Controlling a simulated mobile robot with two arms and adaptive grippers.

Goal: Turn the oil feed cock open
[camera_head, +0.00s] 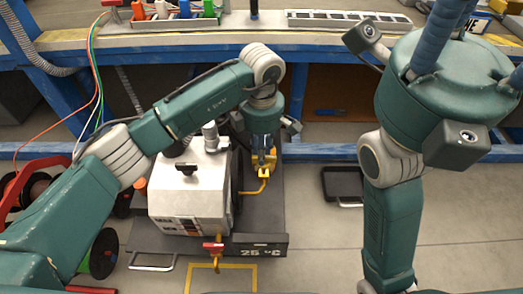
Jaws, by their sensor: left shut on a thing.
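A white and grey machine (190,190) stands on a dark base plate labelled "25 °C". A yellow fitting (265,172) with a yellow pipe is at the machine's right side, and I take it to be the oil feed cock. My left gripper (264,160) points down there, its fingers shut on the yellow part. The fingers and wrist hide much of the fitting, so its handle angle cannot be made out. A red-handled yellow valve (213,246) is at the machine's front, apart from the gripper. My right arm hangs at the right; its gripper is out of view.
A blue-framed workbench (330,35) with a connector rack and a white strip runs along the back. Red cable reels (40,190) and loose coloured cables are at the left. A black tray (343,184) lies on the floor right of the machine. Open floor lies front right.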

